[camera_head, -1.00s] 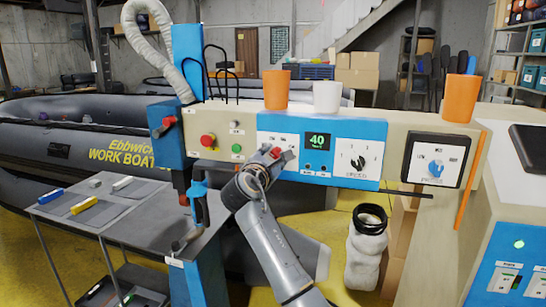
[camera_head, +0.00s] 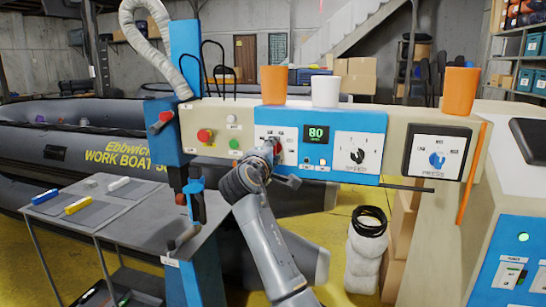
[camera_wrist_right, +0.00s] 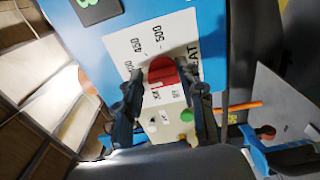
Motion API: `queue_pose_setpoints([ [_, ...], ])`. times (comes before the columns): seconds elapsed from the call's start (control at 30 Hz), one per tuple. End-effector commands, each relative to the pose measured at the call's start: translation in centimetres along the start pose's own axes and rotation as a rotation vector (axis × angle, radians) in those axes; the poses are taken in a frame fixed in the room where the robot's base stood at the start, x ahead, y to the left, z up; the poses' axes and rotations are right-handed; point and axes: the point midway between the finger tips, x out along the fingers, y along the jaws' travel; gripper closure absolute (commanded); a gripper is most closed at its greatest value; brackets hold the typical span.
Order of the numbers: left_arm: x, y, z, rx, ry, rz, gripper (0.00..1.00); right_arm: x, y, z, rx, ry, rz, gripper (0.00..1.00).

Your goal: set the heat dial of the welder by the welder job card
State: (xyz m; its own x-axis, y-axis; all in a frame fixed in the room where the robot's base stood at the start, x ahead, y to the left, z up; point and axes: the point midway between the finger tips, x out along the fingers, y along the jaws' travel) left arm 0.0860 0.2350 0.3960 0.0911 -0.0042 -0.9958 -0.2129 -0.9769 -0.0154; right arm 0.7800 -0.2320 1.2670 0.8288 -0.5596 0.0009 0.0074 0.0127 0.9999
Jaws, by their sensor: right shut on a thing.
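The welder's heat dial is a red knob (camera_wrist_right: 162,72) on a white plate with marks such as 450 and 500, in the right wrist view. My right gripper (camera_wrist_right: 166,84) is shut on it, one dark finger on each side. In the head view the right gripper (camera_head: 270,150) reaches up to the blue control panel (camera_head: 300,121) and covers most of the heat dial. A green display (camera_head: 315,134) on the panel reads 80. I cannot make out the welder job card. My left gripper is not in view.
The speed dial (camera_head: 357,158) and the blue press dial (camera_head: 437,160) are to the right. A red button (camera_head: 205,135) is to the left. Orange and white cups (camera_head: 325,91) stand on top of the welder. A grey table (camera_head: 100,205) is at the left.

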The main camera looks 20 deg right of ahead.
Motion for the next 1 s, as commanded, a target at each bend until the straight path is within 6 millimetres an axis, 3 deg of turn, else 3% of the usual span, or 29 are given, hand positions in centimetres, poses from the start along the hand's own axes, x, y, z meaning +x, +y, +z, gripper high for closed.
queue_pose_setpoints([
  [0.5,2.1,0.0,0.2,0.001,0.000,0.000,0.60,0.0,-0.6,0.0,0.316,-0.002,-0.005,0.93],
  [1.0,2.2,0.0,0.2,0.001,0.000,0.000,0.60,0.0,-0.6,0.0,0.363,-0.002,-0.006,0.93],
])
